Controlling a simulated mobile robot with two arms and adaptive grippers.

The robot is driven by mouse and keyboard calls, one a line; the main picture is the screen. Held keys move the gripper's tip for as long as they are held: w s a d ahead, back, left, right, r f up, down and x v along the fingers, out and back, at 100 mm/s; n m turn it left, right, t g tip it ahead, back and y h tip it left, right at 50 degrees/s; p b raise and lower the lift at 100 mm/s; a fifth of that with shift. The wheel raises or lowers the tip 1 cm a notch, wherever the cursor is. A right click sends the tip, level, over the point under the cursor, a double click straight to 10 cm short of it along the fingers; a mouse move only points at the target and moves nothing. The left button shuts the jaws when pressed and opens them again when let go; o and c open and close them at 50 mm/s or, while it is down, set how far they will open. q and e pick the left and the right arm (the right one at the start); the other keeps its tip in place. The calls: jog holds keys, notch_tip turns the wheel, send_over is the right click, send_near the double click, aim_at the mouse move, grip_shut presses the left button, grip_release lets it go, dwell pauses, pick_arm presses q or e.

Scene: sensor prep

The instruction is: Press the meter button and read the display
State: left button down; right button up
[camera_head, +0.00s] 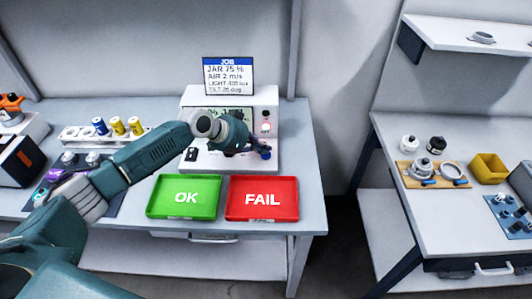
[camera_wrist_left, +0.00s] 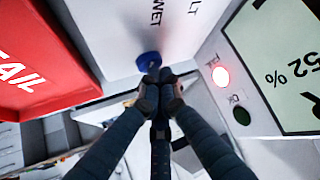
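The white meter (camera_head: 187,98) stands on the left bench, its display partly hidden behind my left gripper in the head view. In the left wrist view the display (camera_wrist_left: 290,62) reads 52 %, turned sideways. Beside it a red lamp (camera_wrist_left: 221,77) glows and a green one (camera_wrist_left: 241,115) is dark. A round blue button (camera_wrist_left: 149,62) sits on the meter's white lower face; it also shows in the head view (camera_head: 266,155). My left gripper (camera_wrist_left: 157,78) is shut and empty, its fingertips at the button; I cannot tell whether they touch it.
A job card (camera_head: 228,76) above the meter lists JAR 75 %, AIR 2 m/s, LIGHT and TILT. A green OK tray (camera_head: 185,212) and a red FAIL tray (camera_head: 262,214) lie in front, both empty. A vial rack (camera_head: 75,138) stands left. A second bench stands right, across a gap.

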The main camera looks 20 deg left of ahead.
pick_arm(q)
jog(key=shift+r, duration=0.5)
jog(key=shift+r, duration=0.1)
notch_tip(320, 180, up, 5)
jog(key=p, duration=0.4)
dwell(0.6)
